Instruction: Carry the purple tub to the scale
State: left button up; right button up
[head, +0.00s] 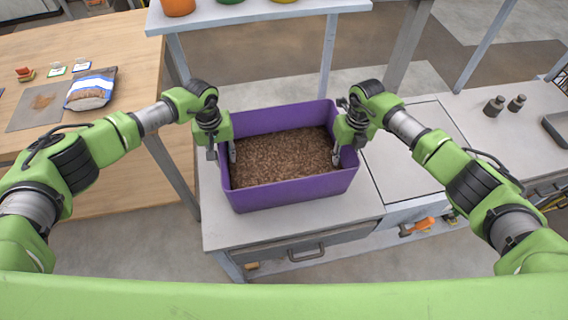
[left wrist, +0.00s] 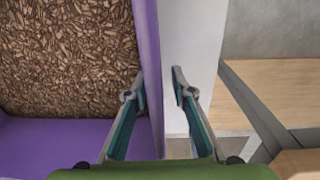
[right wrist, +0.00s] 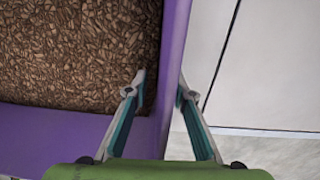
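The purple tub (head: 290,192), filled with brown pellets (head: 285,155), stands upright on a light grey bench. My left gripper (head: 222,153) is at the tub's left wall, with one finger inside and one outside. In the left wrist view, its fingers are apart, with a gap beside the wall (left wrist: 148,60). My right gripper (head: 348,152) straddles the right wall in the same way. In the right wrist view, its fingers are spread around the wall (right wrist: 174,60). A flat light grey plate (head: 405,165) right of the tub may be the scale; I cannot tell for sure.
Two dark weights (head: 494,107) and a grey tray (head: 558,128) are on the right of the bench. An orange handle (head: 420,226) sticks out at its front. A wooden table (head: 120,195) on the left holds a bag (head: 91,90). A shelf (head: 215,20) with posts stands behind the tub.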

aim_at(222, 148)
pick_arm(q)
grip_shut()
pick_arm(e)
grip_shut()
pick_arm(q)
jog(key=shift+w+r, duration=0.15)
jog(key=shift+r, duration=0.05)
pick_arm(e)
jog(key=shift+w+r, duration=0.15)
jog(key=shift+r, duration=0.05)
